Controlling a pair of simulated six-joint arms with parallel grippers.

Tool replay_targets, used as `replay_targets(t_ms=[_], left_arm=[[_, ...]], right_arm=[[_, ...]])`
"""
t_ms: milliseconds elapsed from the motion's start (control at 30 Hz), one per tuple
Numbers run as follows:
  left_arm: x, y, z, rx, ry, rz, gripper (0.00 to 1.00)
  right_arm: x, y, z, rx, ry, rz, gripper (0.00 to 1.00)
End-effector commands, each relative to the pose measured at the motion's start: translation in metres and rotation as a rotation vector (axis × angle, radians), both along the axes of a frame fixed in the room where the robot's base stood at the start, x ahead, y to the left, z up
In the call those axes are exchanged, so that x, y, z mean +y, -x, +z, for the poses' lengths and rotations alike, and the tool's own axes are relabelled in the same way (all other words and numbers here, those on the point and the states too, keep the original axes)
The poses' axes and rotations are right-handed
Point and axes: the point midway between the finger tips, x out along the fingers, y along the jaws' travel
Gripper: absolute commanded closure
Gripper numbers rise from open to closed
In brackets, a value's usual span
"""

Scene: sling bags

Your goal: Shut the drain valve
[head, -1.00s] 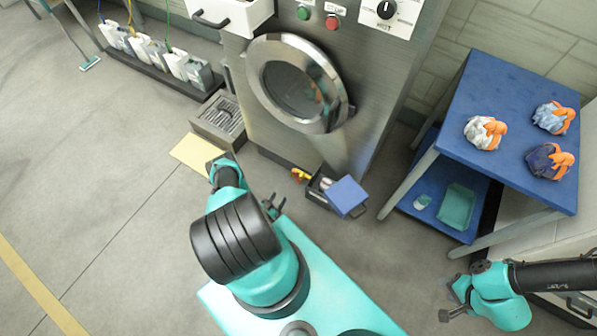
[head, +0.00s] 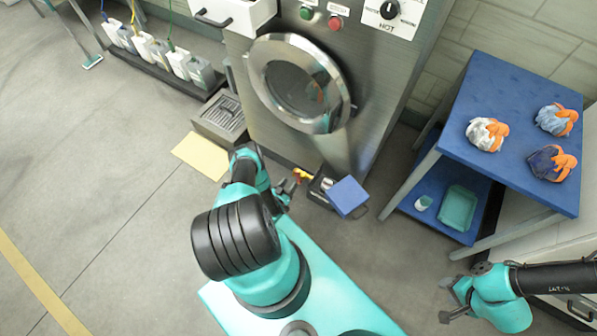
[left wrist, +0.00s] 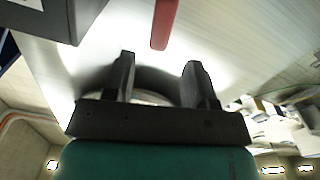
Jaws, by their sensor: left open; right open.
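The drain valve (head: 303,175), a small yellow fitting with red on it, sits low at the foot of the steel washing machine in the head view. A red bar (left wrist: 164,22), which looks like its lever, shows in the left wrist view beyond my fingertips, roughly between their lines. My left gripper (head: 289,187) is open, low and just left of the valve, with nothing between its fingers; its two dark fingers show in the left wrist view (left wrist: 158,78). I cannot tell the lever's exact angle. My right gripper (head: 448,300) is open and empty at the lower right, far from the valve.
A floor grate (head: 222,115) and yellow mat (head: 201,156) lie left. A blue table (head: 500,105) with several bundles stands right.

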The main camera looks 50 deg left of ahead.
Motion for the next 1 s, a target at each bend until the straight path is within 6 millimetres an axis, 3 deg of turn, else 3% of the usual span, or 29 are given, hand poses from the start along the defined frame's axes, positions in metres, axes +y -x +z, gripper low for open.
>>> replay_targets(t_ms=[300,500,933,1000], left_arm=[[0.012,-0.054,0.0,-0.001,-0.001,-0.003,0.49],[0.019,-0.078,0.0,-0.001,0.0,-0.001,0.49],[0.021,-0.087,0.0,0.001,0.001,0.001,0.49],[0.021,-0.087,0.0,0.0,0.001,0.001,0.56]], right_arm=[[0.0,0.0,0.0,0.0,0.0,0.0,0.57],[0.0,0.0,0.0,0.0,0.0,0.0,0.57],[0.0,0.0,0.0,0.0,0.0,0.0,0.57],[0.0,0.0,0.0,0.0,0.0,0.0,0.57]])
